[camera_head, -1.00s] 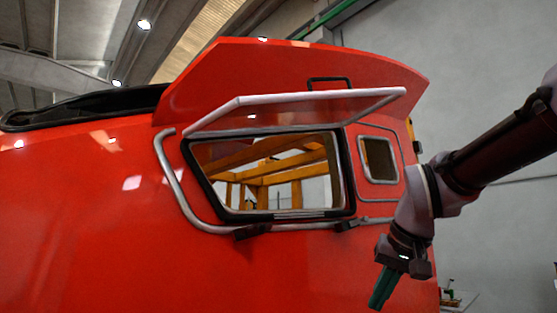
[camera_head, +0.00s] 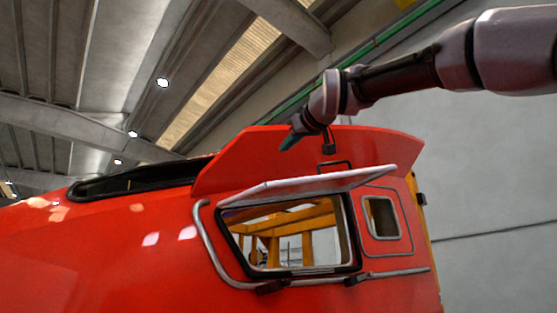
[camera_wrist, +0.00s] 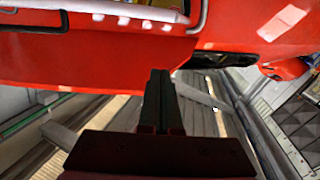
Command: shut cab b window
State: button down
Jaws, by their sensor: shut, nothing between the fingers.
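The cab window is an opening with a black frame (camera_head: 350,235) in the red cab side in the head view. Its pale-edged pane (camera_head: 310,184) stands swung up and outward above the opening, so the window is open. Yellow beams show through the opening. In the wrist view, the dark fingers (camera_wrist: 160,74) are together and hold nothing. Red bodywork fills the top of that view.
The red roof flange (camera_head: 230,165) overhangs the window. A grey handrail (camera_head: 207,240) bends around the window's left and lower sides. A small square window (camera_head: 381,218) sits to the right. Open air lies above the cab and to its right.

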jog(key=w+a+f, duration=0.2)
jog(key=w+f, duration=0.2)
jog(key=w, duration=0.6)
jog(key=shift+a, duration=0.35)
jog(key=shift+w+f, duration=0.1)
jog(key=shift+f, duration=0.05)
jog(key=w+d+f+t, duration=0.1)
jog(key=w+f, duration=0.3)
jog(key=f, duration=0.5)
jog(key=w+d+f, duration=0.1)
jog(key=w+f, duration=0.3)
jog(key=f, duration=0.6)
jog(key=w+a+f, duration=0.1)
jog(key=w+f, duration=0.3)
jog(key=w, duration=0.3)
jog(key=w+a+f, duration=0.2)
jog(key=w+f, duration=0.3)
jog(key=w, duration=0.3)
jog(key=shift+f+y, duration=0.25)
jog(key=shift+y, duration=0.15)
jog(key=shift+s, duration=0.2)
